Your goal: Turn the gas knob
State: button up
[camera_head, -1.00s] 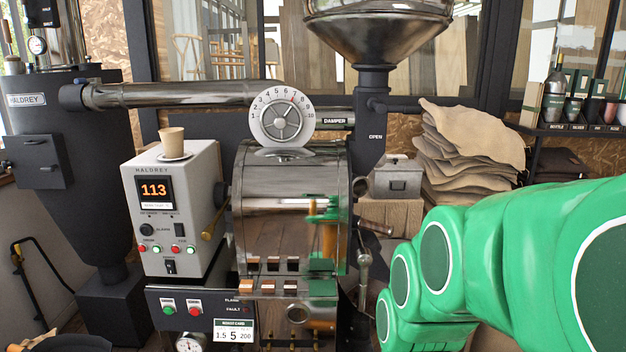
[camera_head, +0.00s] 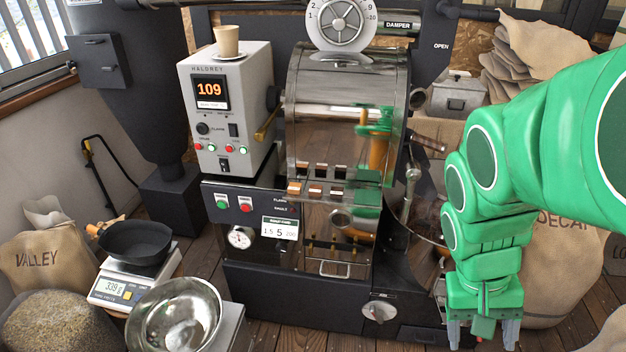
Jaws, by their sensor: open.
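A round silver knob (camera_head: 379,311) with a raised grip bar sits low on the right front of the roaster (camera_head: 345,110). It looks like the gas knob, but I cannot read any label on it. My gripper (camera_head: 482,335) points down to the right of this knob, apart from it. Its two grey fingers are spread and I see nothing held between them. The knob is in plain view, not covered by my arm.
A control box (camera_head: 228,112) showing 109 stands left of the drum, with a paper cup (camera_head: 227,41) on top. A metal bowl (camera_head: 175,316) and a scale (camera_head: 128,288) with a black pan are at lower left. A DECAF sack (camera_head: 565,265) stands behind my gripper.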

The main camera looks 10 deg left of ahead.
jog(key=w+d+f+h, duration=0.2)
jog(key=w+d+h, duration=0.2)
jog(key=w, duration=0.7)
jog(key=w+a+f+t+h, duration=0.2)
jog(key=w+f+h, duration=0.1)
jog(key=w, duration=0.7)
jog(key=w+a+f+t+h, duration=0.1)
jog(key=w+f+t+h, duration=0.25)
jog(key=w, duration=0.65)
jog(key=w+a+f+n+t+y, duration=0.1)
jog(key=w+a+f+n+t, duration=0.35)
jog(key=w+a+f, duration=0.7)
jog(key=n+t+y, duration=0.3)
jog(key=t+y, duration=0.7)
jog(key=y, duration=0.3)
send_near(280, 249)
jog(key=w, duration=0.2)
jog(key=shift+h, duration=0.25)
jog(key=shift+w+a+f, duration=0.1)
jog(key=shift+w+f, duration=0.05)
jog(key=shift+w, duration=1.9)
jog(key=shift+w+a+f, duration=0.1)
jog(key=shift+w, duration=1.95)
